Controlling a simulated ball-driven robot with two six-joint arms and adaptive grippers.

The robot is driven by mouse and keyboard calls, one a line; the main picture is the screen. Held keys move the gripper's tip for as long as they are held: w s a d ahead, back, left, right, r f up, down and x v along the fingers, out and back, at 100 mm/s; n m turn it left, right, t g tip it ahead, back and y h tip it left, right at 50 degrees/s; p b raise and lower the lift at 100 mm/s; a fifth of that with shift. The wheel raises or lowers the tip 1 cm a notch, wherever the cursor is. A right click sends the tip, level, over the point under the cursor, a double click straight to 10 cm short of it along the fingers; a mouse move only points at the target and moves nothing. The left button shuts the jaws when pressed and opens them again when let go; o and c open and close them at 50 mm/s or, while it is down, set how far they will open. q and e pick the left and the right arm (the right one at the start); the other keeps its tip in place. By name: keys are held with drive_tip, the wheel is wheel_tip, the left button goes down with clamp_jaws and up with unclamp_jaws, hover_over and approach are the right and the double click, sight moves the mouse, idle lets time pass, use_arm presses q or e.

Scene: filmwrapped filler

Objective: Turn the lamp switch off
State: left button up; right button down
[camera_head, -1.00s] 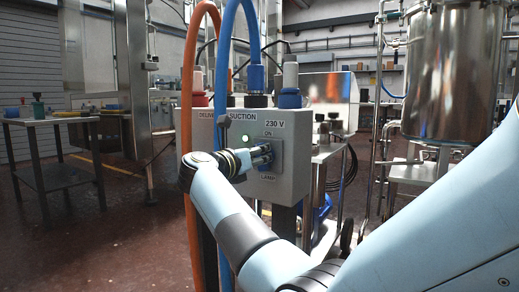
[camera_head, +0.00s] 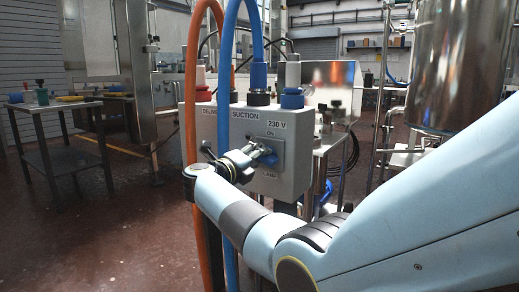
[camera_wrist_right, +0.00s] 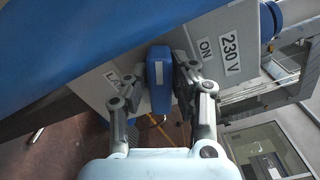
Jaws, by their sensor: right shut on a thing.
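The lamp switch is a blue handle (camera_wrist_right: 159,75) with a pale mark, on the grey control box (camera_head: 292,160). In the right wrist view it lies crosswise to the line between the "ON" label and the partly hidden "LAMP" label. My right gripper (camera_head: 265,155) is at the box face below "230 V". Its fingers (camera_wrist_right: 158,88) are shut on the handle, one on each side. In the head view the gripper hides most of the switch. No glowing green light shows on the box. My left gripper is not in view.
An orange hose (camera_head: 190,100) and a blue hose (camera_head: 224,80) hang in front of the box, close to my right wrist. A side table (camera_head: 60,108) stands at left. A steel tank (camera_head: 447,70) stands at right. The red floor at lower left is clear.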

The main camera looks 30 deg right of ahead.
drive_tip(key=n+p, duration=0.1)
drive_tip(key=n, duration=0.2)
drive_tip(key=shift+w+a+f, duration=0.1)
use_arm(q)
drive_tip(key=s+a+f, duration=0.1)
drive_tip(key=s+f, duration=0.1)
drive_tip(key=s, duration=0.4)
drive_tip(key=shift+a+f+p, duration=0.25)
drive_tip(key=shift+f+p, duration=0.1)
drive_tip(key=shift+p, duration=0.1)
use_arm(e)
drive_tip(key=shift+f+n, duration=0.15)
drive_tip(key=shift+n, duration=0.75)
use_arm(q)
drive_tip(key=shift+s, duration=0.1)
use_arm(e)
drive_tip(key=c, duration=1.1)
unclamp_jaws()
drive_tip(key=v, duration=1.2)
drive_tip(key=shift+f, duration=0.1)
